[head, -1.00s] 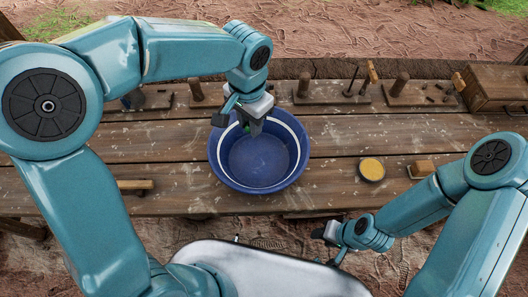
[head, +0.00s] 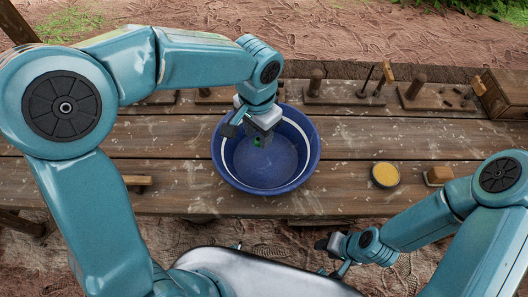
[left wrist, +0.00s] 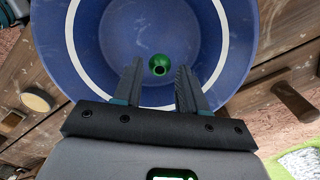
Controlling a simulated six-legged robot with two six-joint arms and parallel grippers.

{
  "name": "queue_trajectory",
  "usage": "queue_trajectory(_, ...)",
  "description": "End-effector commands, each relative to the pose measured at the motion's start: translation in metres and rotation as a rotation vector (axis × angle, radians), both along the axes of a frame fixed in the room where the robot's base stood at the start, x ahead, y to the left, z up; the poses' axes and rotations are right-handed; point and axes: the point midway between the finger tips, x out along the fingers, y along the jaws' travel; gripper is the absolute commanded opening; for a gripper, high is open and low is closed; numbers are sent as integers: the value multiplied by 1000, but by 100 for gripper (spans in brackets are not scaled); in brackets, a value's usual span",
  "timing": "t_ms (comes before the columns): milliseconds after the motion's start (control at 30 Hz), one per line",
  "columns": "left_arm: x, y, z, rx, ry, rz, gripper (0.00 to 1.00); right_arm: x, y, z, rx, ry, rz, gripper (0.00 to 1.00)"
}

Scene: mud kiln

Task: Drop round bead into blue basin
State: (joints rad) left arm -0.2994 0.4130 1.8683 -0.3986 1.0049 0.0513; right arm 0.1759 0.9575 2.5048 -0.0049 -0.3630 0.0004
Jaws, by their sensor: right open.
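The blue basin (head: 265,181), with a white band inside, stands on the wooden table and fills much of the left wrist view (left wrist: 85,45). My left gripper (head: 257,134) is over the basin, pointing down. In the left wrist view its two fingers (left wrist: 159,72) are apart. The round green bead (left wrist: 159,65) shows between the fingertips with a gap on each side, its dark hole visible. In the head view the bead (head: 258,142) is a small green spot just below the gripper. I cannot tell whether it touches the basin floor. My right gripper (head: 333,250) is open and empty before the table's front edge.
A round yellow-filled dish (head: 385,175) and a small wooden block (head: 438,176) lie right of the basin. Wooden stands with pegs (head: 343,93) line the back, with a wooden box (head: 503,93) at far right. A wooden bar (head: 137,182) lies left.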

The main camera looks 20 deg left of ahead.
Motion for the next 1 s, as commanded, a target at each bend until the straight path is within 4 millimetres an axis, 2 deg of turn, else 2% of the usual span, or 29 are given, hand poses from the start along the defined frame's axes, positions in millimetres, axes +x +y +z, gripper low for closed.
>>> queue_trajectory(333,0,0,1,0,0,0,57,0,0,0,0,0,0,43)
queue_trajectory(467,1,0,15,-1,-4,2,57,0,0,2,0,0,0,43)
queue_trajectory(567,1,0,37,-1,-5,0,57,0,0,4,0,0,0,43)
queue_trajectory(800,1,0,102,-1,-5,1,57,0,0,12,0,0,0,43)
queue_trajectory(1000,0,0,144,-2,-2,0,57,0,0,18,0,0,0,43)
